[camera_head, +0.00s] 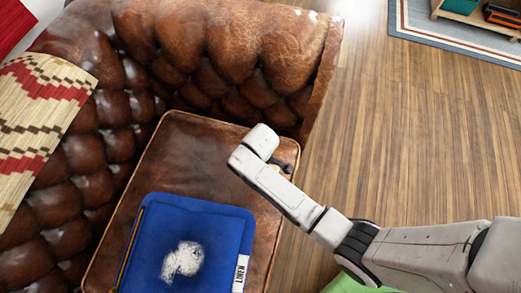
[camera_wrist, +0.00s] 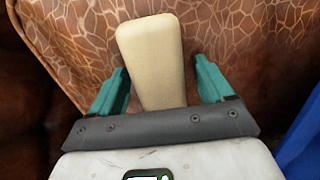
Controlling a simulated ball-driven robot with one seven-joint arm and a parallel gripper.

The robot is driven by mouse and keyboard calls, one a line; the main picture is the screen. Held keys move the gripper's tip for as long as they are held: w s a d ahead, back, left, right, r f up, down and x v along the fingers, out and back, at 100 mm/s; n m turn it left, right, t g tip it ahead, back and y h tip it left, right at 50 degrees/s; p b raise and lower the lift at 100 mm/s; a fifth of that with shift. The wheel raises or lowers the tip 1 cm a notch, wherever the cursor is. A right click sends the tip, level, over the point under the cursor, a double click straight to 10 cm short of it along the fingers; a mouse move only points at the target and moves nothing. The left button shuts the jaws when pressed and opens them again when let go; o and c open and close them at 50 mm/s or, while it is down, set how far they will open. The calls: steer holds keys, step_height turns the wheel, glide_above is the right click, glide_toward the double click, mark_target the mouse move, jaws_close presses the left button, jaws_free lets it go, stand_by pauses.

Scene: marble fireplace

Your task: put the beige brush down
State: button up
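The beige brush (camera_wrist: 150,58) shows in the wrist view as a pale, rounded block. It lies lengthwise between the two teal fingers of my gripper (camera_wrist: 164,88), over brown patterned leather. The fingers stand apart, with a narrow gap visible at each side of the brush, so my gripper looks open around it. Whether the brush rests on the leather or is clear of it, I cannot tell. In the head view my arm's end is above the right edge of the leather seat, and it hides the fingers and most of the brush.
The brown leather sofa seat (camera_head: 195,155) has a tufted back behind it. A blue box or folder (camera_head: 215,225) marked "LINEN", with a white patch, lies on the seat. A patterned cushion (camera_head: 35,120) is at the left. Bare wooden floor (camera_head: 420,130) is at the right.

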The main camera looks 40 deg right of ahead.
steer(key=shift+r, duration=0.1)
step_height(320, 180, up, 12)
steer(key=p, duration=0.3)
stand_by(0.3)
steer(key=s+d+r+m, duration=0.3)
steer(key=s+d, duration=0.1)
steer(key=s, duration=0.4)
steer(key=s+d+r+m+t, duration=0.1)
steer(key=s+d+r+m, duration=0.2)
steer(key=s, duration=0.5)
steer(key=shift+s+d+r+m, duration=0.2)
steer(key=shift+d+r+m, duration=0.15)
steer(key=shift+r+m, duration=0.35)
steer(key=shift+f, duration=0.1)
